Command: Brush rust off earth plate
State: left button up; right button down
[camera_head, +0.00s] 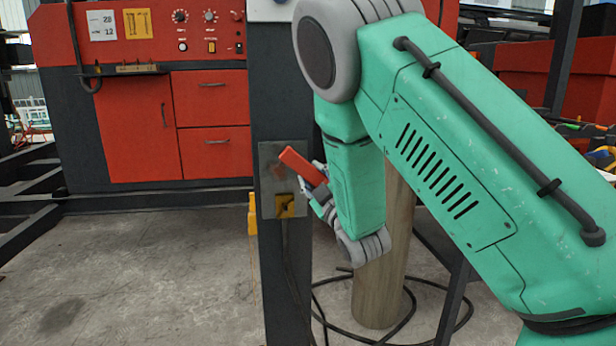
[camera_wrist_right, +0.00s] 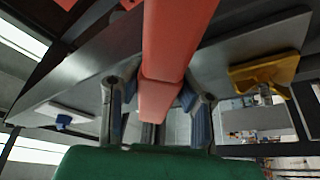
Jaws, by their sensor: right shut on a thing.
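The earth plate (camera_head: 269,165) is a grey metal plate on the dark upright post, with a reddish-brown patch on its face. A yellow clamp-like piece (camera_head: 285,206) sits at its lower part and also shows in the right wrist view (camera_wrist_right: 265,72). My right gripper (camera_head: 318,178) is shut on a red brush handle (camera_head: 303,166), which fills the middle of the right wrist view (camera_wrist_right: 172,45). The handle reaches across the front of the plate. Its bristles are hidden, so I cannot tell whether they touch the plate. My left gripper is out of view.
A red cabinet (camera_head: 140,125) with drawers and knobs is behind at left. A wooden cylinder (camera_head: 384,265) and a black cable (camera_head: 408,312) stand on the concrete floor. The floor at left is mostly clear.

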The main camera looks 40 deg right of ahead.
aim_at(288, 168)
jog(key=shift+w+a+r, duration=0.1)
jog(key=shift+w+a, duration=0.5)
jog(key=shift+a, duration=0.35)
jog(key=shift+w+a+r, duration=0.1)
jog(key=shift+w+a, duration=0.5)
jog(key=shift+a, duration=0.3)
jog(key=shift+w+a+f, duration=0.1)
jog(key=shift+w+a, duration=0.4)
jog(key=shift+a, duration=0.3)
jog(key=shift+w+a, duration=0.45)
jog(key=shift+a, duration=0.35)
jog(key=s+a, duration=0.3)
jog(key=s, duration=0.2)
jog(key=shift+s+p, duration=0.15)
jog(key=shift+p, duration=0.25)
jog(key=shift+a, duration=0.1)
jog(key=shift+s+a, duration=0.35)
jog(key=shift+s, duration=0.3)
jog(key=shift+s+a, duration=0.35)
jog(key=shift+s, duration=0.25)
